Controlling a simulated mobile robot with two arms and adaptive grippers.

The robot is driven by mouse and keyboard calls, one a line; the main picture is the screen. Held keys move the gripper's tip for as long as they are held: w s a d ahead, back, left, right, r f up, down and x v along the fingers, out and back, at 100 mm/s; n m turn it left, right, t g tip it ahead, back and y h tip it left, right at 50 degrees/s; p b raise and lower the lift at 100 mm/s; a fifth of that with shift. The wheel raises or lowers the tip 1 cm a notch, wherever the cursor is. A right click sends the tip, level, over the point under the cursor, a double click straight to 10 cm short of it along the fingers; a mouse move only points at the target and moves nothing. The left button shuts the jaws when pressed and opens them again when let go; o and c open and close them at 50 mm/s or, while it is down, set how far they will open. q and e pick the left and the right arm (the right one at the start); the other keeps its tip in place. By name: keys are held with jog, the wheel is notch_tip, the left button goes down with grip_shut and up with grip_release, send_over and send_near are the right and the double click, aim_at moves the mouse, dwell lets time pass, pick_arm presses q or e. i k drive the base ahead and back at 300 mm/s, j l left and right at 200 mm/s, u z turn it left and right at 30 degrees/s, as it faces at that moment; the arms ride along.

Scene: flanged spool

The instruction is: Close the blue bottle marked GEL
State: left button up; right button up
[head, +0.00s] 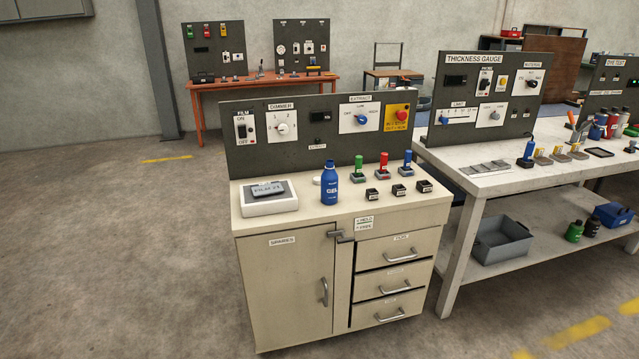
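The blue bottle marked GEL (329,188) stands upright on the cream cabinet top (285,223), right of a white device with a grey display. Its narrow blue neck points up; the view is too small to tell whether a cap sits on it. A small white round thing (317,180), partly hidden, lies just behind and left of the bottle; I cannot tell if it is a cap. Neither of my grippers is in view.
Green, red and blue handled stamps (383,167) stand right of the bottle, with small black blocks (398,190) before them. The white device (269,197) sits left. A dark control panel (318,130) rises behind. Open floor (120,260) lies left; a white bench (500,183) adjoins right.

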aim_at(329, 181)
jog(key=i+j+z, duration=0.35)
jog(key=i, duration=0.3)
jog(key=i+j+z, duration=0.4)
jog(key=i, duration=0.2)
jog(key=i+j+z, duration=0.35)
jog(key=i+j, duration=0.2)
jog(key=j, duration=0.1)
